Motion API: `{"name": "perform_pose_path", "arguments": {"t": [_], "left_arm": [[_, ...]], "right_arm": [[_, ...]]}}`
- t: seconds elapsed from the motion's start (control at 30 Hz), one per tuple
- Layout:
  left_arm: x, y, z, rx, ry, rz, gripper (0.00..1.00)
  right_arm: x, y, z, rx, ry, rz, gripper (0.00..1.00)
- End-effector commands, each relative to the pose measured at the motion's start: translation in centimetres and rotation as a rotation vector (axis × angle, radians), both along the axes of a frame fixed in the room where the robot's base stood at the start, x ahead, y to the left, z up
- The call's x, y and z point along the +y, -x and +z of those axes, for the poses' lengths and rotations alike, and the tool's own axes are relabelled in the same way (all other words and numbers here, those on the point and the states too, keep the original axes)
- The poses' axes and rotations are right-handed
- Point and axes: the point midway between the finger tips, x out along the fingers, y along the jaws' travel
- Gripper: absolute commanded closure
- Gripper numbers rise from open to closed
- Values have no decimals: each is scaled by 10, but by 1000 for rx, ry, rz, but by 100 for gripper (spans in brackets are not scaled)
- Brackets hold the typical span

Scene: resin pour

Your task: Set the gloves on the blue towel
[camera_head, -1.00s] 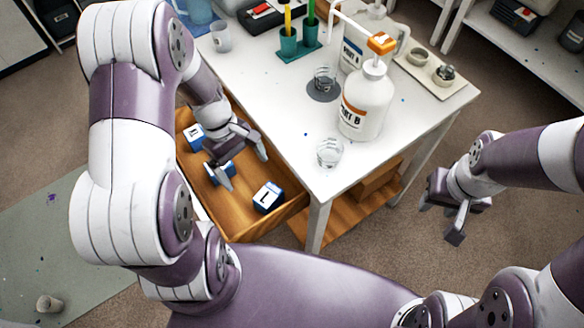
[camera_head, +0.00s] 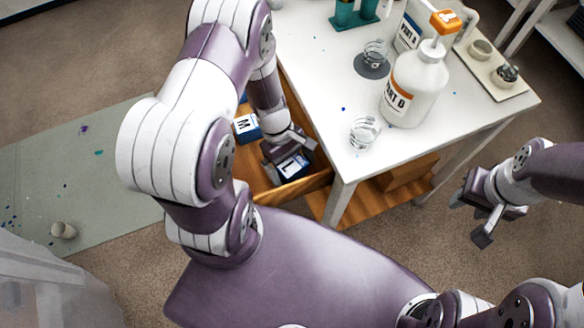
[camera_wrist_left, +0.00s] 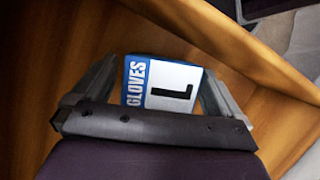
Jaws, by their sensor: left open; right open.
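A small blue-and-white gloves box marked L (camera_head: 292,167) lies in the open wooden drawer (camera_head: 308,188) at the table's near left. In the left wrist view the box (camera_wrist_left: 165,83) reads GLOVES beside the L. My left gripper (camera_head: 288,152) is down in the drawer, open, with one finger on each side of this box; I cannot tell whether they touch it. Another gloves box marked M (camera_head: 246,127) lies farther back in the drawer. My right gripper (camera_head: 474,212) is open and empty, right of the table. I see no blue towel.
The white table (camera_head: 345,110) holds a PART B pump bottle (camera_head: 413,85), a clear cup (camera_head: 364,132), another cup on a dark disc (camera_head: 372,66), and a tray (camera_head: 492,68) with small pots. A grey-green mat (camera_head: 90,180) with a cup (camera_head: 63,230) lies on the floor.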

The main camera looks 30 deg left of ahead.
Motion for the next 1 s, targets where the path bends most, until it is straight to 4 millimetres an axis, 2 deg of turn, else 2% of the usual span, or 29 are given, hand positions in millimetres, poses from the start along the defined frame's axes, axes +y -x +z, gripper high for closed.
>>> {"name": "perform_pose_path", "arguments": {"t": [0.13, 0.2, 0.3, 0.37, 0.4, 0.67, 0.77, 0.87, 1.0], "left_arm": [[0, 0, 1, 0, 0, 0, 0], [0, 0, 1, 0, 0, 0, 23], [0, 0, 1, 0, 0, 0, 51], [0, 0, 1, 0, 0, 0, 51], [0, 0, 1, 0, 0, 0, 56], [0, -1, 7, -1, -1, 0, 56], [0, -1, 22, -2, 0, -1, 56], [0, -1, 46, -4, 0, -1, 56], [0, -1, 87, -5, -1, -2, 56]], "right_arm": [[0, 0, 1, 0, 0, 0, 57], [0, 0, 1, 0, 0, 0, 57], [0, 0, 1, 0, 0, 0, 57], [0, 0, 1, 0, 0, 0, 57], [0, 0, 1, 0, 0, 0, 57], [0, 0, 3, 0, 0, 0, 57], [0, 0, 9, 0, 0, 0, 57], [0, 0, 18, 0, 0, 0, 57], [0, 0, 30, 0, 0, 0, 57]]}}
